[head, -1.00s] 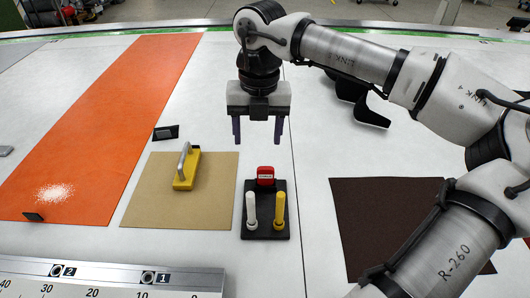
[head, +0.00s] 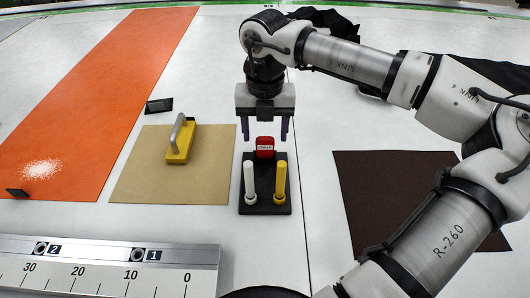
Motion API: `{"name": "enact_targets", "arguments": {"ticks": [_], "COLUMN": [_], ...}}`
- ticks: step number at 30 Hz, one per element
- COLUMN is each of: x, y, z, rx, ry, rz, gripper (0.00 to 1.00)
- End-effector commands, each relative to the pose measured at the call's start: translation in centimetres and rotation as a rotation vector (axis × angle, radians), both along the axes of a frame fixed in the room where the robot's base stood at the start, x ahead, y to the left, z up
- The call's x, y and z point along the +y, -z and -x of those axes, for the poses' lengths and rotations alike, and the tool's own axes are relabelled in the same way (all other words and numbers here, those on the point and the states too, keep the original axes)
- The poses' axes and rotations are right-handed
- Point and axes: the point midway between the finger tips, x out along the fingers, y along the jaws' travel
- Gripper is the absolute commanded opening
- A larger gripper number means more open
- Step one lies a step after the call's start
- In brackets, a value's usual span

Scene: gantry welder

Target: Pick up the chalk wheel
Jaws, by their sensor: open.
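The chalk wheel appears to be the small red piece with a white label (head: 265,147); its lettering is too small to read surely. It stands at the back of a black holder (head: 264,208), behind a white stick (head: 250,181) and a yellow stick (head: 281,182). My gripper (head: 266,136) is open and points down, with nothing between its two dark fingers. In the picture the fingertips are on either side of the red piece's top. I cannot tell whether they are above it or behind it.
A yellow block with a grey handle (head: 180,150) stands on a tan sheet (head: 150,185) to the left. An orange strip (head: 85,110) lies farther left. A dark brown mat (head: 375,200) lies right, partly behind my arm. A ruler (head: 110,268) crosses the near left. White surface surrounds the holder.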

Motion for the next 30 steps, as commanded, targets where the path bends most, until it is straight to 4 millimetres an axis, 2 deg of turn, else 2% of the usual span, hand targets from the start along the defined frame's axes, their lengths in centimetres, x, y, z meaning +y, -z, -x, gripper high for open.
{"name": "enact_targets", "arguments": {"ticks": [3,5,13,24,30], "x": [0.0,0.1,0.1,0.0,0.0], "y": [2.4,3.1,3.3,3.3,3.2], "z": [-0.1,-0.1,-0.1,-0.1,-0.1], "rx": [0.002,0.001,-0.001,0.0,0.0], "ry": [-0.001,-0.002,-0.001,-0.001,-0.001], "rz": [-0.002,-0.001,-0.001,-0.001,-0.001], "gripper": [0.62,0.62,0.62,0.13,0.13]}}
